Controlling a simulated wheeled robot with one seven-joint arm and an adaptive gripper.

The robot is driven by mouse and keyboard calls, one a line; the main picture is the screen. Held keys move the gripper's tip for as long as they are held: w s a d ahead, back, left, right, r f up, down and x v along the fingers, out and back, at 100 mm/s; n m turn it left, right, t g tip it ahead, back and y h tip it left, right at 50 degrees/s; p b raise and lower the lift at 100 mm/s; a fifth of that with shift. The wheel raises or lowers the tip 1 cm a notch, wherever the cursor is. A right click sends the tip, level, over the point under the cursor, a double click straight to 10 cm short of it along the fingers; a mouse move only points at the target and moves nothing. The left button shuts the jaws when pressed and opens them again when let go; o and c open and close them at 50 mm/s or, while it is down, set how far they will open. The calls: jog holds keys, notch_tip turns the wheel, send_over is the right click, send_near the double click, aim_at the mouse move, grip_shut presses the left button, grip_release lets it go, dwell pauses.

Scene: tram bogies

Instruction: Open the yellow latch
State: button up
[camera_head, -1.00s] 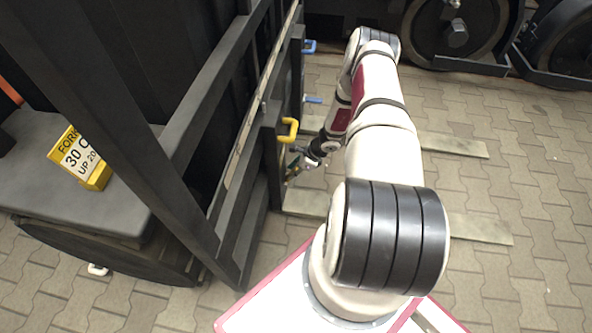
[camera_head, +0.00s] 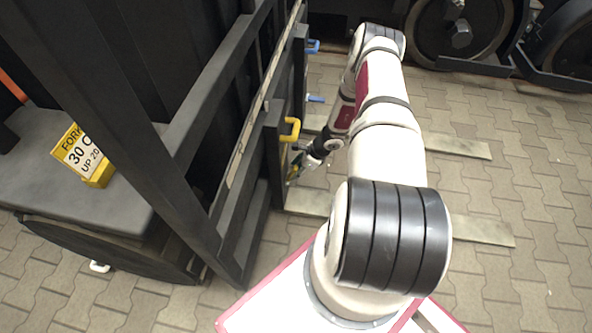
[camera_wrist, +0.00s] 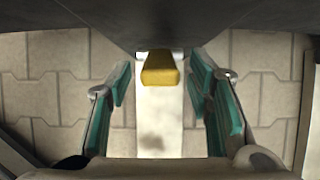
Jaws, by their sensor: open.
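A yellow latch handle (camera_head: 290,130) sticks out from the side of the dark metal frame in the head view. My gripper (camera_head: 297,168) is just below that handle, close to the frame, and its fingers are small in this view. In the wrist view a yellow block-like piece (camera_wrist: 160,68) shows at the top middle, under a dark surface. My gripper (camera_wrist: 162,105) is open there, with one teal-padded finger on each side of the yellow piece and clear gaps between. I cannot tell whether this piece is part of the same handle.
Two blue handles (camera_head: 313,46) (camera_head: 315,98) sit farther along the dark frame (camera_head: 262,215). A yellow forklift sign (camera_head: 84,157) stands on the grey surface at left. Pale planks (camera_head: 480,229) lie on the paved floor to the right. Large wheels (camera_head: 460,38) stand at the back.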

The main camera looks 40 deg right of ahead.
jog(key=v, duration=1.1)
jog(key=shift+r, duration=0.1)
jog(key=shift+c, duration=0.3)
